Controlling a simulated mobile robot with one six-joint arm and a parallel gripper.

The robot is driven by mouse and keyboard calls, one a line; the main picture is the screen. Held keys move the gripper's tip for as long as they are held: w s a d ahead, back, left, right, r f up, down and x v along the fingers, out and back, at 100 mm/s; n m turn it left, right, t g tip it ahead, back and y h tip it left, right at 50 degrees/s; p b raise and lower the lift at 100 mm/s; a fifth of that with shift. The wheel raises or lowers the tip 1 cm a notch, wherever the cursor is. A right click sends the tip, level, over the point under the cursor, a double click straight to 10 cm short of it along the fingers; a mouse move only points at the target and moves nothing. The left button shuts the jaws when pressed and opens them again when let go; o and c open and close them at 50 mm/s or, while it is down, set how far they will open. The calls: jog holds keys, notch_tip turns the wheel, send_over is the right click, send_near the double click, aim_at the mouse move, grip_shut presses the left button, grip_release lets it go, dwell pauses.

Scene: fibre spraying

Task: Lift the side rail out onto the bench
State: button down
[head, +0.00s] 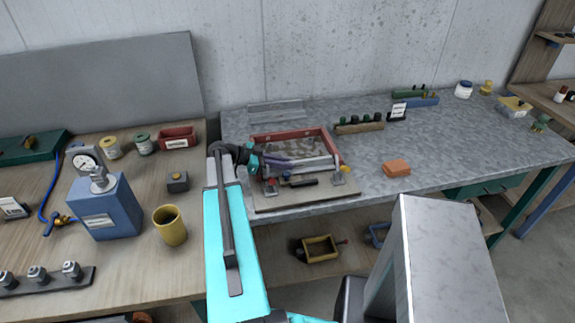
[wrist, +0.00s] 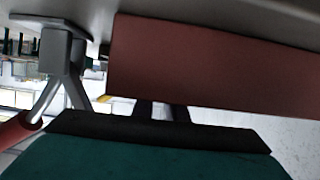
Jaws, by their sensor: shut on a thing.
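My gripper (head: 280,162) reaches in from the left over the red-rimmed mould frame (head: 325,142) on the grey bench. In the wrist view the fingers (wrist: 162,110) run up behind a dull red bar, the side rail (wrist: 215,65), which fills the upper right. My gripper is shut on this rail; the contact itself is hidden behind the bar. In the head view my arm and gripper cover the frame's left side, and I cannot tell there whether the rail is clear of the frame. Grey mottled material lies inside the frame.
Clamps with a red knob (head: 270,183) and a yellow knob (head: 345,169) stand at the frame's front. An orange block (head: 397,168) lies to the right, with a wooden rack (head: 358,127) behind. The grey bench (head: 460,140) has free room further right. A yellow cup (head: 170,225) stands left.

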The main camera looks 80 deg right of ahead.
notch_tip(320, 180, up, 18)
jog(key=b, duration=0.6)
dwell(0.4)
dwell(0.6)
jog(key=shift+f+b, duration=0.7)
jog(key=shift+b, duration=0.1)
